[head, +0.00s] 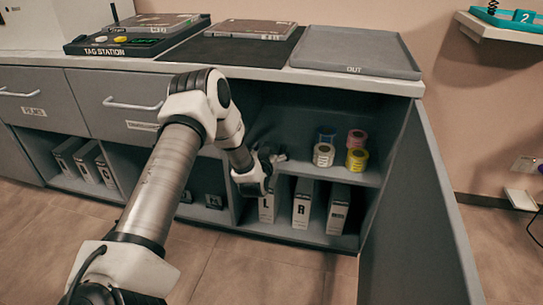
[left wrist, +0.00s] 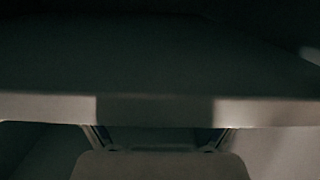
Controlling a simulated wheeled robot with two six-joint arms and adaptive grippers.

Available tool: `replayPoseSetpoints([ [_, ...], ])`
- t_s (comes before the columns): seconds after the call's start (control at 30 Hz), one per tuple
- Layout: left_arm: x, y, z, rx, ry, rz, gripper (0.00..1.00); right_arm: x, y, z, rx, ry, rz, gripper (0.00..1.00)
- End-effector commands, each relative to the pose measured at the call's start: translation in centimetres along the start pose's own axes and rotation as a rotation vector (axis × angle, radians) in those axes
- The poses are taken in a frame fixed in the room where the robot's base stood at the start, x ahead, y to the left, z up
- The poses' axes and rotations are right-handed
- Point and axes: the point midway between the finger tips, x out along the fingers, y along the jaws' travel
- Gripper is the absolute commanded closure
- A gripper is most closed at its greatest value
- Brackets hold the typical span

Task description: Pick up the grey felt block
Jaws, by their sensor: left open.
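My left gripper (head: 274,157) reaches into the open cabinet, at the left part of the upper compartment, left of the tape rolls. Its jaws are open. In the left wrist view the two fingers show dimly at the bottom, apart, with the gripper (left wrist: 160,138) under a pale horizontal edge (left wrist: 55,107) and a broad dark surface. I cannot make out the grey felt block in either view; the arm and the dark compartment hide much of that area. My right gripper is not in view.
Several tape rolls (head: 357,159) stand on the shelf (head: 313,171) to the right of the gripper. Labelled binders (head: 303,203) stand below. The open cabinet door (head: 422,215) bounds the right. A grey OUT tray (head: 355,54) and the tag station (head: 118,41) are on the counter.

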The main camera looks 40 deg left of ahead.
Motion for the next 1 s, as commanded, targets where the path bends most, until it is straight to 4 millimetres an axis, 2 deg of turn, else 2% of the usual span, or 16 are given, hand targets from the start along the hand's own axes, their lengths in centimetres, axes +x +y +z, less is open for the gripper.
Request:
replayPoseSetpoints([
  [0.17,0.0,0.0,-0.1,0.0,0.0,0.0,0.03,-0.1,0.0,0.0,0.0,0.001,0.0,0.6],
  [0.2,0.0,0.0,-0.1,0.0,0.0,0.0,0.17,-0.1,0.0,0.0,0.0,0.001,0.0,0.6],
  [0.33,0.0,0.0,-0.1,0.0,0.0,0.0,0.63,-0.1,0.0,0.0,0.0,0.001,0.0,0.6],
  [0.47,0.0,0.0,-0.1,0.0,0.0,0.0,0.63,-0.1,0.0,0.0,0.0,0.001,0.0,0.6],
  [0.5,0.0,0.0,-0.1,0.0,0.0,0.0,0.67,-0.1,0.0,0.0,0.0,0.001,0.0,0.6],
  [0.73,-0.1,0.0,-0.4,0.0,0.0,0.0,0.68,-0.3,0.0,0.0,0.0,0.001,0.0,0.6],
  [0.87,-0.2,0.0,-1.5,-0.001,0.001,0.0,0.68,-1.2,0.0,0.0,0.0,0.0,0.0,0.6],
  [1.0,-0.5,0.0,-3.5,-0.002,0.001,0.0,0.68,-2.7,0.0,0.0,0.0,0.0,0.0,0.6],
])
